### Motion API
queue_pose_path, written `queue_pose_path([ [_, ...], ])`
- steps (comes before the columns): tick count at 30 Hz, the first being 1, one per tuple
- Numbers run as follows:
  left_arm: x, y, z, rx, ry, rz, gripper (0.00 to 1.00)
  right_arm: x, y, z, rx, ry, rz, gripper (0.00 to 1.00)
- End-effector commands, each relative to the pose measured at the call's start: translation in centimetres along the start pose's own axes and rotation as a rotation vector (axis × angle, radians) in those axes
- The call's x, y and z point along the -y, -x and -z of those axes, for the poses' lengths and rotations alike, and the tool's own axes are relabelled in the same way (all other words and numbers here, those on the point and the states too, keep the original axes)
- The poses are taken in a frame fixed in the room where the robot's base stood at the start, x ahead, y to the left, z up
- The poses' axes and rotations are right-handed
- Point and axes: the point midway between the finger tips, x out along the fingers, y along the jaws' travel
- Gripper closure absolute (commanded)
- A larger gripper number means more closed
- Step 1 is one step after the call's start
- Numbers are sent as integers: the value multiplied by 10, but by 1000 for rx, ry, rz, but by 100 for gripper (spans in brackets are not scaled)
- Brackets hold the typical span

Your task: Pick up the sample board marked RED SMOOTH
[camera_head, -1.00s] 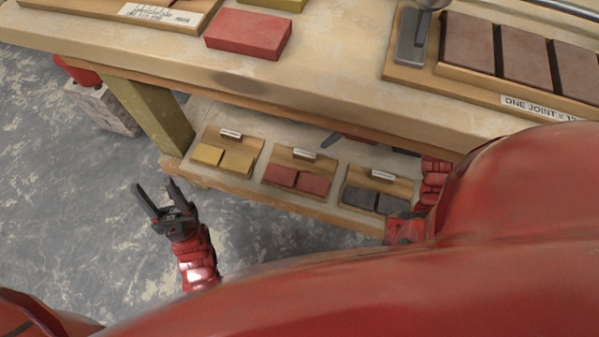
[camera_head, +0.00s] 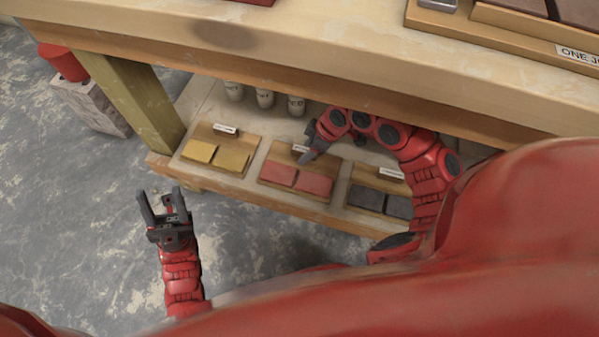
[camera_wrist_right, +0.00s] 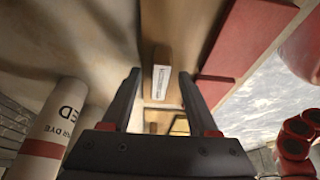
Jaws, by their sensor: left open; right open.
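A wooden sample board (camera_head: 266,182) with two red tiles and a small white-labelled block lies on the lower shelf, between a yellow and a grey one. Its lettering is too small to read. My right gripper (camera_head: 308,157) is open over this board's back part, by the label. In the right wrist view the open gripper (camera_wrist_right: 158,75) has the labelled block (camera_wrist_right: 162,58) between its fingers, apparently untouched; the red tiles (camera_wrist_right: 247,32) lie to the right. How far the fingertips are above the board I cannot tell. My left gripper (camera_head: 162,202) is open and empty over the floor.
The yellow-tiled board (camera_head: 215,136) and grey-tiled board (camera_head: 378,180) flank it closely. Several bottles (camera_head: 265,98) stand behind; a dye bottle (camera_wrist_right: 50,130) is near the right gripper. The worktop (camera_head: 300,35) overhangs the shelf; a wooden leg (camera_head: 135,100) stands left.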

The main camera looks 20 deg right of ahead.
Motion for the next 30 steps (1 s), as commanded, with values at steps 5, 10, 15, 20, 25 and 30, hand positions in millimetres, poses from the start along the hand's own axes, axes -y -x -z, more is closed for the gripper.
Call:
queue_pose_path([
  [5, 0, -1, 0, 0, 0, 0, 50, 0, 1, 0, -1, 0, 0, 40],
  [10, 0, -1, 0, 0, 0, 1, 50, 0, 1, 0, -1, 0, 0, 69],
  [15, 0, -1, 0, 0, 0, 1, 50, 0, 1, 0, 0, 0, 0, 99],
  [20, 0, -1, 0, 0, 0, 1, 50, 0, 1, 0, 0, 0, 0, 100],
  [25, 0, -1, 0, 0, 0, 1, 50, 0, 1, 0, -1, 0, 0, 100],
  [30, 0, -1, 0, -1, 0, 1, 50, 0, 1, 0, 0, 0, 0, 100],
])
